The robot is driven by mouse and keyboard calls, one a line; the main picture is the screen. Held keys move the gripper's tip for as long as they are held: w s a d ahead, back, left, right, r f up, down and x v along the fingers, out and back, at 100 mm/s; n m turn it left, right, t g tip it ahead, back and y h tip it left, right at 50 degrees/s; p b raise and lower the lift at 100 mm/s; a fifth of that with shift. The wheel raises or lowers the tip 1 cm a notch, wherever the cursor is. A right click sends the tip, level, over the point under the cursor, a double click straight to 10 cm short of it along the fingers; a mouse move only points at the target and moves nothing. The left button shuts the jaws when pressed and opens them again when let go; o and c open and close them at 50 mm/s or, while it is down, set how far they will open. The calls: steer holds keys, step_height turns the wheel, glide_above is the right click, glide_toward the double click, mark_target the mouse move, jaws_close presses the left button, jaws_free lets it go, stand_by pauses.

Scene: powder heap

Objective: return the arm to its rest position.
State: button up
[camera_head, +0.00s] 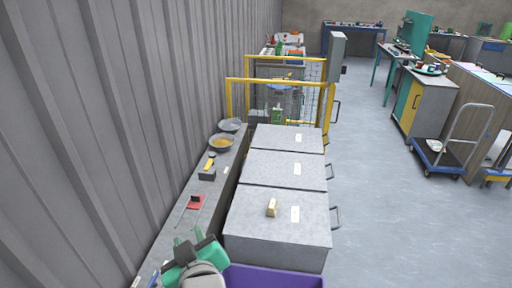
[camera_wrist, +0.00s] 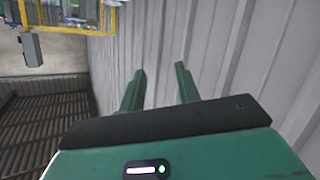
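My gripper (camera_head: 187,238) shows at the bottom of the head view, green and grey, low over the near end of the narrow shelf (camera_head: 172,240) along the wall. In the wrist view its two green fingers (camera_wrist: 159,88) stand well apart with nothing between them, against the ribbed wall. The gripper is open and empty. No mark of a rest position shows in either view.
The ribbed grey wall (camera_head: 120,120) runs close along the left. Grey cabinets (camera_head: 280,243) stand right of the shelf, one with a wooden block (camera_head: 272,208) on top. Bowls (camera_head: 222,142) sit farther along the shelf. A purple bin (camera_head: 270,278) is beside my arm.

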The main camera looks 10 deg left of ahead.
steer(key=d+r+m+t+h, duration=0.1)
steer(key=d+r+m+t, duration=0.15)
steer(key=d+r, duration=0.35)
steer(key=d+r+m+t+h, duration=0.1)
steer(key=d+r+t, duration=0.2)
steer(key=r, duration=0.5)
steer(key=s+d+r+m+t+h, duration=0.35)
steer(key=s+d+r, duration=0.2)
steer(key=r, duration=0.25)
steer(key=s+d+r+m+t+h, duration=0.2)
steer(key=s+d+r+m+t, duration=0.15)
steer(key=d+r, duration=0.4)
step_height(320, 180, up, 28)
steer(key=s+p, duration=0.2)
steer(key=p, duration=2.3)
steer(key=shift+s+d+m+t+h, duration=0.25)
steer(key=shift+m+t+h, duration=0.1)
steer(key=shift+t, duration=0.1)
